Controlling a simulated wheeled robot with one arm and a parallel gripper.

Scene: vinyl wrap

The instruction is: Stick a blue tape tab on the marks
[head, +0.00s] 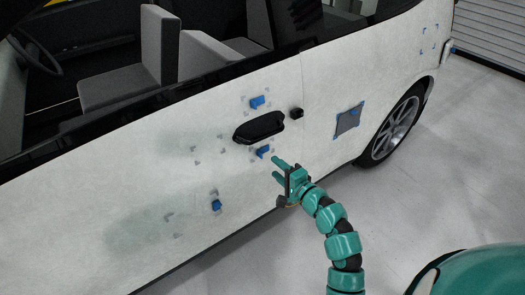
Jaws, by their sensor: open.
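My teal gripper (277,168) is open and looks empty, close to the white car door, below and right of the black door handle (259,127). One blue tape tab (263,152) is on the door just up and left of the fingertips; I cannot tell whether they touch it. A second blue tab (257,102) is above the handle, and a third blue tab (216,205) is lower left. Small grey corner marks (194,152) show on the door left of the handle. More grey marks (169,217) are lower left.
A grey square patch (347,120) with blue corners is on the rear panel by the wheel (397,128). Blue corner marks (430,40) show further back. A black knob (296,113) stands out right of the handle. The floor (440,170) on the right is clear.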

